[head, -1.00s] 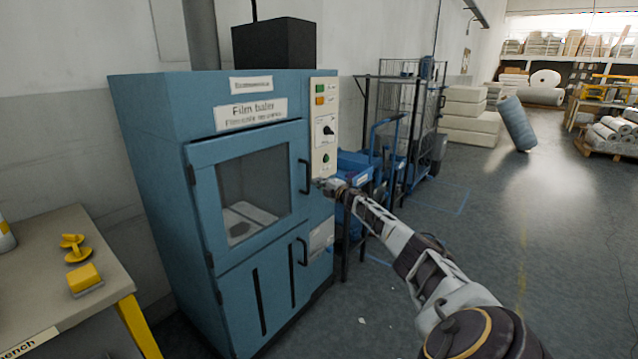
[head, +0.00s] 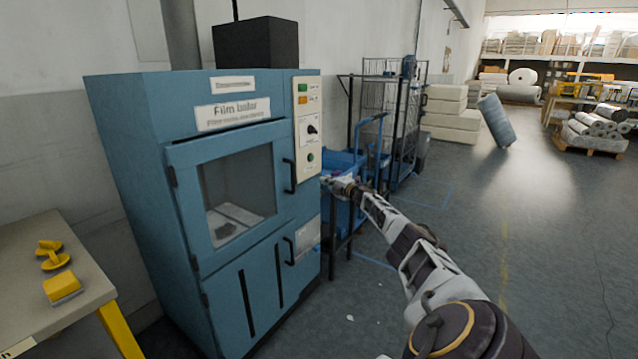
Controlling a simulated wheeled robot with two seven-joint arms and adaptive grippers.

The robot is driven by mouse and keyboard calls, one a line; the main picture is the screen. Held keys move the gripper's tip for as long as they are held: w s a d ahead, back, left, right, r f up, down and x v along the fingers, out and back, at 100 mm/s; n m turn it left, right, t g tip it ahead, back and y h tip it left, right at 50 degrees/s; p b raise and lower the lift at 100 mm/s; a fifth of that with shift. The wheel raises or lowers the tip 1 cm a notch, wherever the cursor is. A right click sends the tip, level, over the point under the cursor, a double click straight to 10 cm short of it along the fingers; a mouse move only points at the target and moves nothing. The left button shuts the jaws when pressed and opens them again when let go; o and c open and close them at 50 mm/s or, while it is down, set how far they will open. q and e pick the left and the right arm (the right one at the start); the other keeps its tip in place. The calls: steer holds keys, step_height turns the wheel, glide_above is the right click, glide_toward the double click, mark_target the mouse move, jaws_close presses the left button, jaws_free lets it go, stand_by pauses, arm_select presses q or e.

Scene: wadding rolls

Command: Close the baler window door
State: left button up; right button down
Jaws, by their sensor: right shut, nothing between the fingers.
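The blue film baler (head: 130,190) stands left of centre in the head view. Its window door (head: 183,215) has a dark frame-set pane (head: 235,185), hinges on the left and a black handle (head: 289,176) on the right. The door lies flush or nearly flush with the front; a thin dark line shows along its top, and I cannot tell whether it is latched. My right gripper (head: 328,180) is shut and empty, to the right of the handle and apart from it, by the baler's right edge. My left gripper is not in view.
A control panel (head: 309,125) is right of the door. A lower door (head: 225,295) is beneath. A bench (head: 30,285) with yellow items stands at left. A blue cart (head: 343,165) and wire cage (head: 378,110) stand behind my right gripper. The floor at right is open.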

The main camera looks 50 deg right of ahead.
steer(key=shift+s+d, duration=0.35)
steer(key=shift+d, duration=0.1)
stand_by(0.4)
